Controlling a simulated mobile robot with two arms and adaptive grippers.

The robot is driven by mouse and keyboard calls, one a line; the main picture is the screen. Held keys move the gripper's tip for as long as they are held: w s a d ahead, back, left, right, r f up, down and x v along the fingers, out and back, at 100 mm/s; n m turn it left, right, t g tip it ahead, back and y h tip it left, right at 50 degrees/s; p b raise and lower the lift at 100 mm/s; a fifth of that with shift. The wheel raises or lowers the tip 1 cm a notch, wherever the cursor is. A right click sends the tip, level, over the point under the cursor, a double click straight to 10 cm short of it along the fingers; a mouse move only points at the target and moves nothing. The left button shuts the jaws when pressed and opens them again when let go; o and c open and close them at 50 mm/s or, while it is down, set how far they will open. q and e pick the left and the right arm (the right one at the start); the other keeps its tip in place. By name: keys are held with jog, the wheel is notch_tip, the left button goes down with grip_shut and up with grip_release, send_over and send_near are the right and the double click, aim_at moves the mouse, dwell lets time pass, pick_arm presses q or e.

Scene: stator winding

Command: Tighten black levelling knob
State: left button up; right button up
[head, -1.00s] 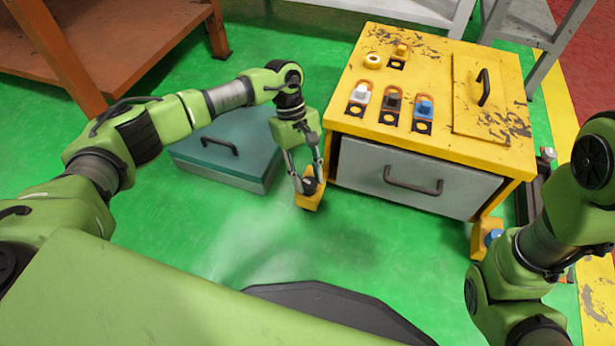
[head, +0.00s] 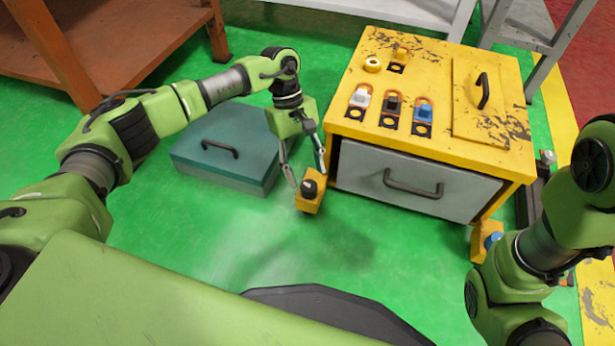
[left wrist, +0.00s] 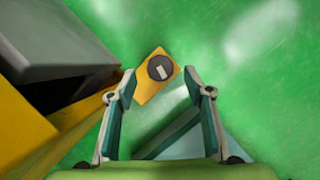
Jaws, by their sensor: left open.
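The black levelling knob (head: 309,187) sits on a yellow foot block (head: 308,203) at the front left corner of the yellow cabinet. In the left wrist view the knob (left wrist: 161,68) is round and dark with a pale mark on top, ahead of the fingertips. My left gripper (head: 307,174) is open, its fingers spread just above and behind the knob; it also shows in the left wrist view (left wrist: 167,85). No finger visibly touches the knob. My right arm (head: 530,260) is at the right; its gripper is out of view.
The yellow cabinet (head: 440,145) with a grey drawer (head: 415,182) stands right of my left gripper. A teal box (head: 225,150) lies close on the left. A blue knob (head: 493,240) is on the right foot. Green floor in front is clear.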

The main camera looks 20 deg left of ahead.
pick_arm(q)
jog(key=v, duration=0.8)
jog(key=shift+r, duration=0.4)
jog(key=shift+w+a, duration=0.1)
